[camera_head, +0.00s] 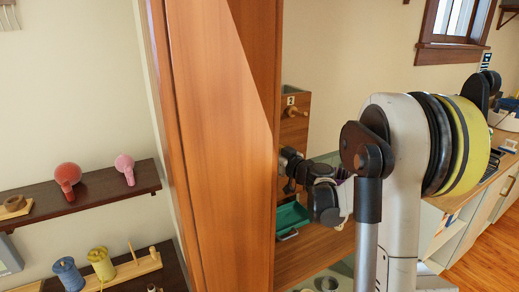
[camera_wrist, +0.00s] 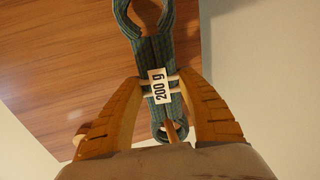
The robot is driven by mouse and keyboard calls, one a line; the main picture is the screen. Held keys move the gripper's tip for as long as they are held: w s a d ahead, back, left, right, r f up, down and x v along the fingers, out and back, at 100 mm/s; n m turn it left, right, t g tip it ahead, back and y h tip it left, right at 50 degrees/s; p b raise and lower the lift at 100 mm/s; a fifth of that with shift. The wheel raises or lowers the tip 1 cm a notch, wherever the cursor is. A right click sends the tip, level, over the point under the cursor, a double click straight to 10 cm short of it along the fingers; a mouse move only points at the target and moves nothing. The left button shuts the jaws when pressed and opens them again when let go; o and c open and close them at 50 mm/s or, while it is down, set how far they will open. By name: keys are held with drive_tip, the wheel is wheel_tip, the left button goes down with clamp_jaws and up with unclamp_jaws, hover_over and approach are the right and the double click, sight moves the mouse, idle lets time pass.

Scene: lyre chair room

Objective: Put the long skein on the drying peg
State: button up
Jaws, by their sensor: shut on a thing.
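In the wrist view my gripper (camera_wrist: 160,88) is shut on a teal striped skein (camera_wrist: 155,52) at its narrow middle, by a white label reading 200 g. One loop of the skein opens at the top of the view and a smaller loop lies below, between the fingers. A brown strip shows by the lower loop; I cannot tell if it is a peg. In the head view a wooden peg (camera_head: 296,111) sticks out of a wooden board (camera_head: 293,135) marked 2. My fingers and the skein are hidden behind the tall wooden panel there.
The tall wooden panel (camera_head: 222,130) stands close to my arm on its left. A green tray (camera_head: 291,219) lies on the wooden counter (camera_head: 318,250) below. Left shelves hold a red item (camera_head: 67,176), a pink item (camera_head: 125,166) and spools (camera_head: 68,273).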

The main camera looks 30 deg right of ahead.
drive_tip(key=shift+f, duration=0.2)
drive_tip(key=shift+s, duration=0.1)
drive_tip(key=o, duration=1.2)
drive_tip(key=v, duration=1.2)
